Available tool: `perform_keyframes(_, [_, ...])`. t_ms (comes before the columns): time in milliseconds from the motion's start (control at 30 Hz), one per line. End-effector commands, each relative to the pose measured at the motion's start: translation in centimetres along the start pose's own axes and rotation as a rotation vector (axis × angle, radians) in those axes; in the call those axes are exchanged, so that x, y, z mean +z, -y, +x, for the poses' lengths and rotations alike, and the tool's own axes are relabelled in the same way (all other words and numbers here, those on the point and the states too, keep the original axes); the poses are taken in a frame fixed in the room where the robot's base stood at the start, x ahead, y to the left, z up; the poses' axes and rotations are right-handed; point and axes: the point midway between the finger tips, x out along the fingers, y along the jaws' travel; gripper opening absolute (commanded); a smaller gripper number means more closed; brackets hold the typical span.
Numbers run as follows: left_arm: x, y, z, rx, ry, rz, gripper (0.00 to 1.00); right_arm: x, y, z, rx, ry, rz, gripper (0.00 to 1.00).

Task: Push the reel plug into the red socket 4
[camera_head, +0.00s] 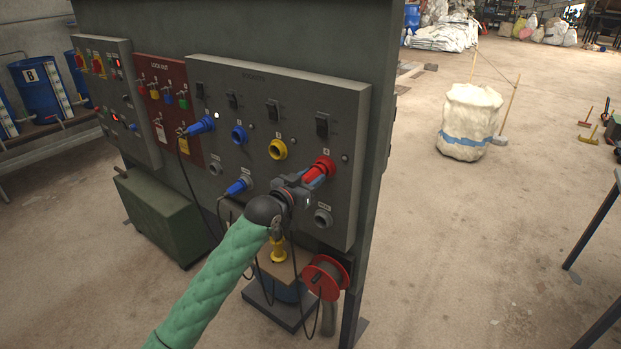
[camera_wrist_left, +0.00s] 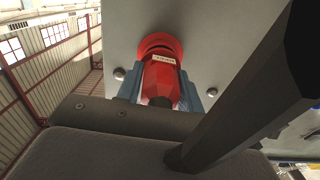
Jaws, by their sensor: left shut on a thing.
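The red socket 4 (camera_head: 328,162) is at the right end of the upper socket row on the grey panel; it also shows in the left wrist view (camera_wrist_left: 157,41). My left gripper (camera_head: 308,181) is in front of it, with its blue-grey fingers shut on the red reel plug (camera_wrist_left: 160,82). The plug points at the socket and its front end meets the socket's mouth. How deep it sits cannot be told. The red cable reel (camera_head: 326,277) is low below the panel. My right gripper is not in view.
A blue socket (camera_head: 239,135) and a yellow socket (camera_head: 278,149) are left of socket 4. Blue plugs (camera_head: 203,124) with dark cables sit further left. A grey socket (camera_head: 322,217) is below. Open floor lies right of the panel, with a white bag (camera_head: 469,112).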

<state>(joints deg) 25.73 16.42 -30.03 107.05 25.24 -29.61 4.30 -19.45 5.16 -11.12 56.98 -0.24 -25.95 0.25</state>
Motion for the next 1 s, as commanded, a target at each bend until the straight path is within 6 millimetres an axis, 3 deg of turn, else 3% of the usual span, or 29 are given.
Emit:
perform_keyframes(800, [-0.01, -0.02, 0.77, 0.000, -0.001, 0.000, 0.01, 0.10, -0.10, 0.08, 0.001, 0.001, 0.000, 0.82])
perform_keyframes(833, [-0.01, -0.02, 0.79, 0.000, -0.001, 0.000, 0.39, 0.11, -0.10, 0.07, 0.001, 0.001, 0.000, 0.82])
perform_keyframes(933, [-0.01, -0.01, 0.77, 0.000, -0.001, 0.000, 0.58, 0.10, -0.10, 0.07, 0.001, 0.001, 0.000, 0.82])
perform_keyframes(1000, [0.00, -0.01, 0.76, 0.000, 0.000, 0.000, 0.62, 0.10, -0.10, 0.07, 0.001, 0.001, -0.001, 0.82])
